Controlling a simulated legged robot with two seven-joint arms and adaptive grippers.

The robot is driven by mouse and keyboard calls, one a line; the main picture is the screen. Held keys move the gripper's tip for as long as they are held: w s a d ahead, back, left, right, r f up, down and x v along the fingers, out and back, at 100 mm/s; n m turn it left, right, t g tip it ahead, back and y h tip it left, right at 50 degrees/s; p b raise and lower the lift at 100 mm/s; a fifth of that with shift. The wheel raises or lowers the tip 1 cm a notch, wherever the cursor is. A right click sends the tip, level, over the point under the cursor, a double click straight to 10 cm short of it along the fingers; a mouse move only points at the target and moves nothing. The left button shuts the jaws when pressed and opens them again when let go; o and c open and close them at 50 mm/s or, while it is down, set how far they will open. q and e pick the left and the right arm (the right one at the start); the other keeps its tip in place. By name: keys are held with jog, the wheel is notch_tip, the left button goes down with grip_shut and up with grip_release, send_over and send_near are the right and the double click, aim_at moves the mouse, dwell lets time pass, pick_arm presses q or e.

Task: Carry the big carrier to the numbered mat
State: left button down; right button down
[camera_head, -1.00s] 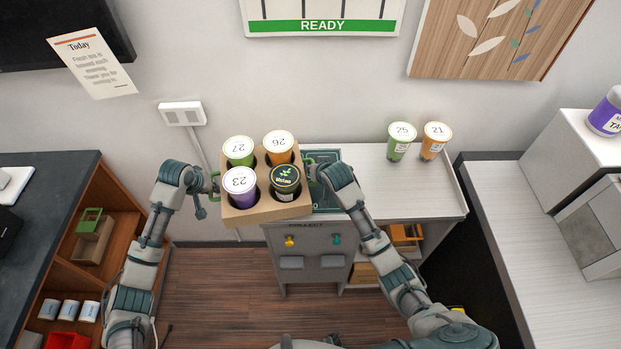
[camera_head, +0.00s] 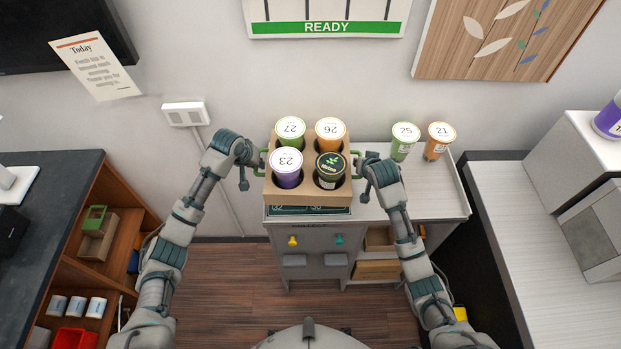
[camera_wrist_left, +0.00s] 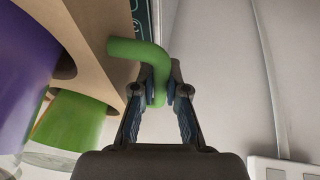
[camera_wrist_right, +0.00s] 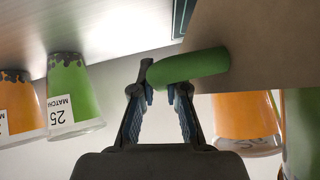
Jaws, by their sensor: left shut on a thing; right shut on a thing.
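The big carrier (camera_head: 300,197) is brown card with a green handle at each end. It holds cup 27 (camera_head: 290,129), cup 26 (camera_head: 330,131), cup 23 (camera_head: 287,164) and a black-lidded cup (camera_head: 330,168). The dark green numbered mat (camera_head: 330,210) shows only as a strip at the carrier's front edge; the rest is hidden. I cannot tell whether the carrier touches it. My left gripper (camera_head: 258,166) is shut on the left handle (camera_wrist_left: 145,50). My right gripper (camera_head: 361,167) is shut on the right handle (camera_wrist_right: 195,67). The carrier looks about level.
Cup 25 (camera_head: 403,141) and cup 21 (camera_head: 438,140) stand on the white counter (camera_head: 432,192), right of the carrier. A wall socket (camera_head: 185,114) is at the left. A dark-topped shelf unit (camera_head: 60,175) stands left, and a white worktop (camera_head: 525,220) right.

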pick_arm(q)
jog(key=shift+w+a, duration=0.15)
jog(key=shift+a, duration=0.35)
pick_arm(e)
jog(key=shift+w+a+r, duration=0.1)
jog(key=shift+w+r, duration=0.05)
jog(key=shift+r, duration=0.05)
pick_arm(q)
jog(key=shift+f, duration=0.1)
pick_arm(e)
jog(key=shift+f, duration=0.15)
